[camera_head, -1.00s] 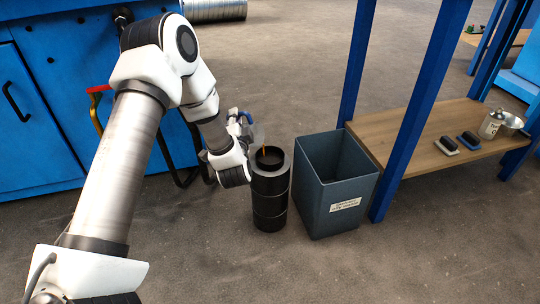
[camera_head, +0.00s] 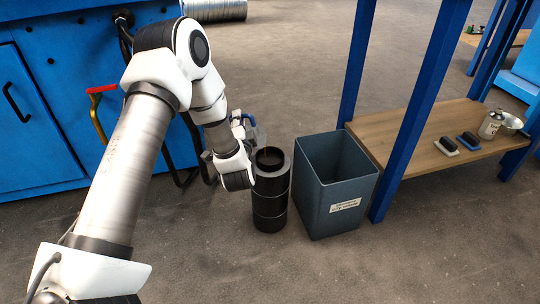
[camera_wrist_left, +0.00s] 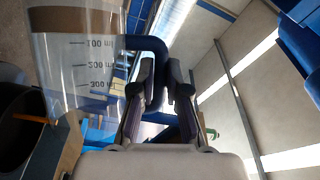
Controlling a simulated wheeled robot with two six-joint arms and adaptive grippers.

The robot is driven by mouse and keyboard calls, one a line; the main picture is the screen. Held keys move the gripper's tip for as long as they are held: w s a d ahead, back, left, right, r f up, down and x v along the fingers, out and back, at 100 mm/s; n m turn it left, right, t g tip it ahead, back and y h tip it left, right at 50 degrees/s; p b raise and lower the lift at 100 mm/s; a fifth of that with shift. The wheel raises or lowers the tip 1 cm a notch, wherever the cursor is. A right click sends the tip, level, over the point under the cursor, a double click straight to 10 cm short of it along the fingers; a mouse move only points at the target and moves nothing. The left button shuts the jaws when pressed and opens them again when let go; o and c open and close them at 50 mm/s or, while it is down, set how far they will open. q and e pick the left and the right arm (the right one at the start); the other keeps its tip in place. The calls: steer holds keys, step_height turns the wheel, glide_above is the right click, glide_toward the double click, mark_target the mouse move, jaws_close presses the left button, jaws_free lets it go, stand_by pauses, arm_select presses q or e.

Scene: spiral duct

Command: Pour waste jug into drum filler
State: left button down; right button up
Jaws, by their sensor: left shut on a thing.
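The black drum filler (camera_head: 271,205) stands upright on the floor, with its round opening facing up. The clear waste jug (camera_head: 259,136) is tilted above that opening, and a thin orange-brown streak shows between them. In the wrist view the jug (camera_wrist_left: 85,60) has volume marks and a band of brown liquid. The drum's dark rim (camera_wrist_left: 18,112) shows at left there, with the orange streak over it. My left gripper (camera_wrist_left: 165,75) is shut on the jug's blue handle (camera_wrist_left: 148,43). In the head view, my left gripper (camera_head: 240,133) is partly hidden behind my wrist. My right gripper is not in view.
A grey-blue bin (camera_head: 335,185) with a label stands close right of the drum. A blue-framed wooden shelf (camera_head: 410,140) holds two brushes, a bottle and a bowl. Blue cabinets (camera_head: 50,110) stand behind my arm. The floor in front is clear.

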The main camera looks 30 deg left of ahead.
mark_target(250, 118)
arm_select(q)
steer(key=shift+w+d+f+m, duration=0.1)
steer(key=shift+w+d+m, duration=0.1)
steer(key=shift+d+m, duration=0.5)
stand_by(0.9)
steer(key=shift+w+d+r+m+t+p, duration=0.15)
steer(key=shift+d+r+m+t+p, duration=0.15)
steer(key=shift+d+m+p, duration=0.3)
steer(key=shift+w+d+r+m+t+p, duration=0.15)
steer(key=shift+d+m+t+p, duration=0.25)
steer(key=shift+p, duration=0.4)
stand_by(1.2)
